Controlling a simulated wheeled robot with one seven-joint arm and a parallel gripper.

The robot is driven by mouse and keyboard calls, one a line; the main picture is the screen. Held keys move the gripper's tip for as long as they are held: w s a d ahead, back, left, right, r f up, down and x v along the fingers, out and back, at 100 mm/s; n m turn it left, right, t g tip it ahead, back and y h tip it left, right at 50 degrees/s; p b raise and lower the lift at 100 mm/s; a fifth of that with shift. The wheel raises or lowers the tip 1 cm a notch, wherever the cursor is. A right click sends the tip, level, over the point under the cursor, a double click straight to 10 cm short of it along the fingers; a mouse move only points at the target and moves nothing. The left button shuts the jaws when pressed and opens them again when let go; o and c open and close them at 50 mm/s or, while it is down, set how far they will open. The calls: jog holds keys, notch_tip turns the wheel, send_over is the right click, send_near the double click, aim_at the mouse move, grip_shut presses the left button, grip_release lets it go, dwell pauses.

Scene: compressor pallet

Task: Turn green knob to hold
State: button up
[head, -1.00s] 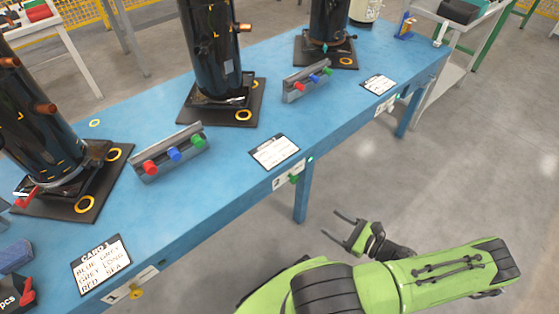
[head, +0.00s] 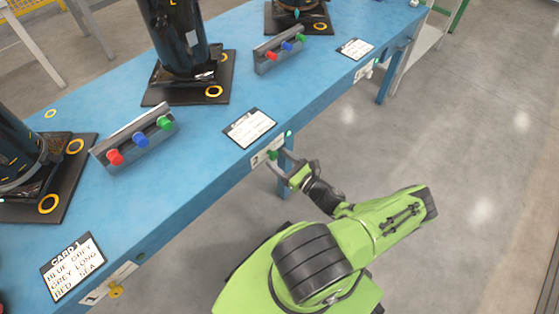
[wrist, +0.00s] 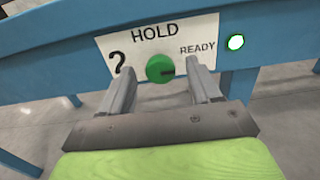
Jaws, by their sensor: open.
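The green knob (wrist: 160,68) sits on a white plate (wrist: 150,45) on the front edge of the blue table. The plate reads HOLD at the top and READY at the right. A dark mark on the knob points right, toward READY. My gripper (wrist: 164,88) is open, its two fingers on either side of the knob in the wrist view; I cannot tell whether they touch it. In the head view my gripper (head: 279,163) is at the table's front edge, largely covering the knob. A lit green lamp (wrist: 236,42) is right of the plate.
The blue table (head: 190,190) carries dark cylinders on black bases (head: 188,85) and racks of red, blue and green knobs (head: 138,140). A white card (head: 249,128) lies above the plate. A yellow knob (head: 115,291) is on the nearer plate. Floor at right is clear.

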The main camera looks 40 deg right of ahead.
jog(key=shift+w, duration=0.35)
jog(key=shift+c, duration=0.4)
jog(key=c, duration=0.9)
jog(key=shift+c, duration=0.2)
